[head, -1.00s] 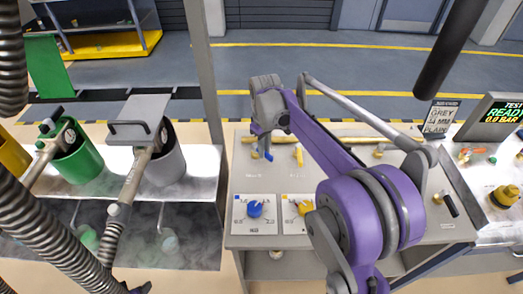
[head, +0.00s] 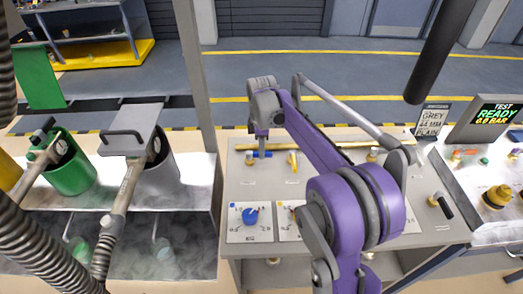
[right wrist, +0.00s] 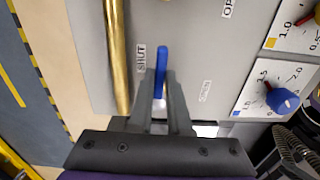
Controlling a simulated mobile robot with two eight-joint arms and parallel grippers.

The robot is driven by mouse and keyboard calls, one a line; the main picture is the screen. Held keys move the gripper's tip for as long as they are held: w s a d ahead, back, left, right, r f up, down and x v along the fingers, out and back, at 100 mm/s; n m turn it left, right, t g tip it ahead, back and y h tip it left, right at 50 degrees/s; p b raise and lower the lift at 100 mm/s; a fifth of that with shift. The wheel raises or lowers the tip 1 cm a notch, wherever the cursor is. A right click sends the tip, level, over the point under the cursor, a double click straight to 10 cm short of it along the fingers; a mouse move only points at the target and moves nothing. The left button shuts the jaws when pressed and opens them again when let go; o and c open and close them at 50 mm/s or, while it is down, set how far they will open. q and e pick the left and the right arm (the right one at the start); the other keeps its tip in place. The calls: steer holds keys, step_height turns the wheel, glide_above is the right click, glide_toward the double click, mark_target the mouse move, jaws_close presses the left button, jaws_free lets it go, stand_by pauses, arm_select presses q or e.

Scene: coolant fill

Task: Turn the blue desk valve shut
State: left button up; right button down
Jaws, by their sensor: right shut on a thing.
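The blue valve lever (right wrist: 161,70) shows in the right wrist view, standing between the fingers of my right gripper (right wrist: 160,95). The fingers are shut on it. Its free end lies beside the printed SHUT label (right wrist: 141,58), and an OPEN label (right wrist: 205,90) is on its other side. In the head view my right gripper (head: 262,150) points down at the left part of the grey desk panel (head: 330,180), and the lever is mostly hidden by the fingers. My left gripper is not in view.
A yellow lever (head: 293,162) stands just right of the gripper. A brass pipe (head: 330,144) runs behind. A blue dial knob (head: 250,216) is in front. A grey post (head: 195,80) and a green can (head: 70,172) are to the left. A screen (head: 492,115) reads READY.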

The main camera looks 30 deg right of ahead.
stand_by(0.6)
steer(key=c, duration=0.9)
jaws_free()
steer(key=shift+w, duration=0.1)
steer(key=shift+o, duration=0.2)
steer(key=shift+r, duration=0.1)
step_height(320, 180, up, 11)
steer(key=shift+p, duration=0.35)
steer(key=shift+f, duration=0.2)
